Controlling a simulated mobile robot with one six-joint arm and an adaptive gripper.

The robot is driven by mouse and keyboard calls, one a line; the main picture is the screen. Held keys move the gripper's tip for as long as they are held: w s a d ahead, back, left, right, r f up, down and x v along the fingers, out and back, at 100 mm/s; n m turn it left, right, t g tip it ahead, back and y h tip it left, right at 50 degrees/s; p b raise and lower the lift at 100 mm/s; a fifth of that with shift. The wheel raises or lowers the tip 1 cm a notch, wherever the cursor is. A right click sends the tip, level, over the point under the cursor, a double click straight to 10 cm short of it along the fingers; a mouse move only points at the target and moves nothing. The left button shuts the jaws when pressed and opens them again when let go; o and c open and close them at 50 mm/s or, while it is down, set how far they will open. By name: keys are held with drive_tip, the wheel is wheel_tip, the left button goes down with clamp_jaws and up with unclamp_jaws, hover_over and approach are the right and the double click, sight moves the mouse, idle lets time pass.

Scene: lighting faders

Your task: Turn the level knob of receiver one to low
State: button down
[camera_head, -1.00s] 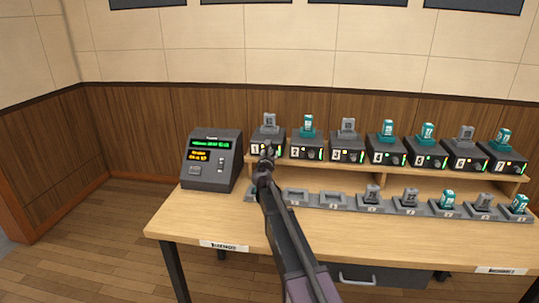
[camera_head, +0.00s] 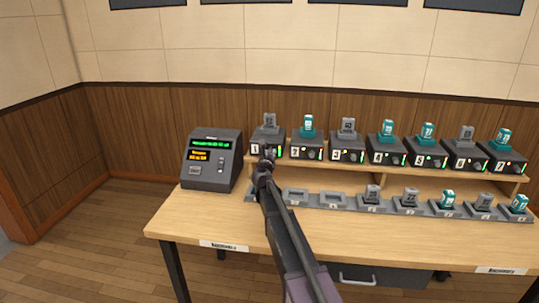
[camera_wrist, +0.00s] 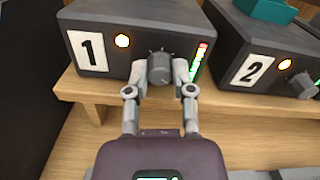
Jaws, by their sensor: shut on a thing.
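Receiver one (camera_wrist: 120,14) is a dark box with a white "1" label, an orange lamp and a lit level bar on its front. It also shows at the left end of the shelf in the head view (camera_head: 268,134). Its level knob (camera_wrist: 159,64) is a dark round knob between the lamp and the bar. My gripper (camera_wrist: 160,78) is at the receiver's front with a finger on each side of the knob, shut on it. The lit bar shows green, yellow and red segments.
Receiver two (camera_wrist: 265,55) stands close on the right, with more receivers along the shelf (camera_head: 400,172). A row of charging slots (camera_head: 330,200), some holding packs, lies below on the table. A dark console (camera_head: 212,160) with a screen stands at the left.

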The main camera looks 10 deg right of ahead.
drive_tip(key=n, duration=0.6)
drive_tip(key=shift+w, duration=0.1)
drive_tip(key=n, duration=0.5)
drive_tip(key=shift+n, duration=0.3)
drive_tip(key=n, duration=0.5)
drive_tip(key=shift+f+n, duration=0.1)
drive_tip(key=shift+n, duration=0.2)
drive_tip(key=n, duration=0.6)
drive_tip(key=shift+c, duration=2.4)
unclamp_jaws()
drive_tip(key=shift+f, duration=0.1)
